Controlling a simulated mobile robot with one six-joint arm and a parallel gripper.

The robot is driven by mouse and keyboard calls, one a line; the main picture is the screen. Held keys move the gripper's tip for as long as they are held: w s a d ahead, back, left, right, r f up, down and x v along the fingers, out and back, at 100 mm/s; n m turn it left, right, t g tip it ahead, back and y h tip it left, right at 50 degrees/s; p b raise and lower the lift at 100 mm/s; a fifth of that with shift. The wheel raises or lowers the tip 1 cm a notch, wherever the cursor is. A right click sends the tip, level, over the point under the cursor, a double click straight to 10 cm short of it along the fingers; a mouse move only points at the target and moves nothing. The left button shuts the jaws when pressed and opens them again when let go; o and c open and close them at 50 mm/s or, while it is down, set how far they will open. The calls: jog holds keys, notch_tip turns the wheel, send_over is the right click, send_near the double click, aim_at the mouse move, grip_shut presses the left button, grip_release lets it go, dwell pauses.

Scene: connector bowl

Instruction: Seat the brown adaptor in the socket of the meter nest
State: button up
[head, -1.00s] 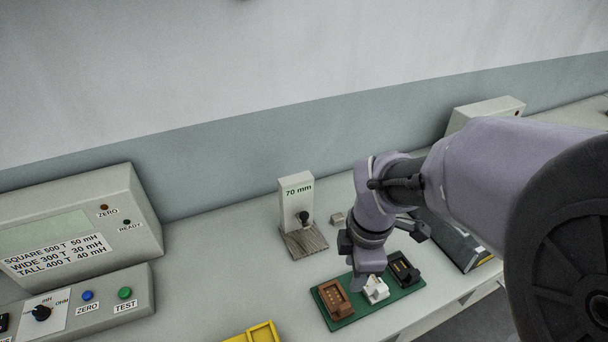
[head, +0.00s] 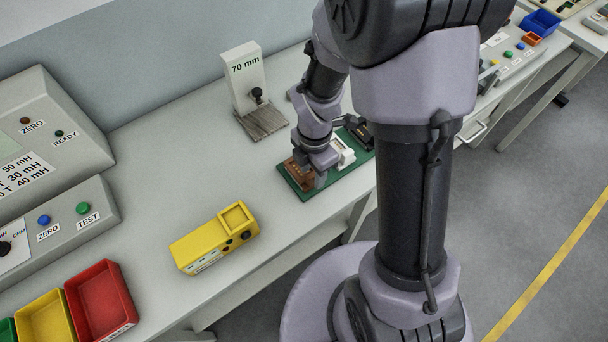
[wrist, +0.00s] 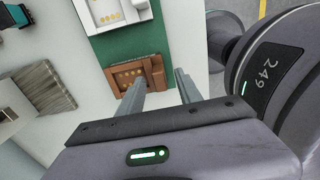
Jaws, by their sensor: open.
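The brown adaptor (head: 297,172) sits at the near left end of a green board (head: 334,186). It also shows in the wrist view (wrist: 128,76), its recessed face with small contacts visible. My gripper (wrist: 160,88) is open and empty, close above the adaptor. In the wrist view the left finger overlaps the adaptor's lower edge and the right finger lies to its right; I cannot tell if they touch it. A grey meter with ZERO and TEST buttons (head: 62,215) stands at the left.
A white adaptor (head: 342,152) and a black one (head: 362,132) share the board. A 70 mm post (head: 244,75) stands behind. A yellow box with a square recess (head: 213,238) lies left, near red (head: 102,300) and yellow bins. Bench between is clear.

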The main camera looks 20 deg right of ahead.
jog(key=shift+f, duration=0.65)
jog(key=shift+r, duration=0.15)
jog(key=shift+c, duration=0.4)
grip_shut()
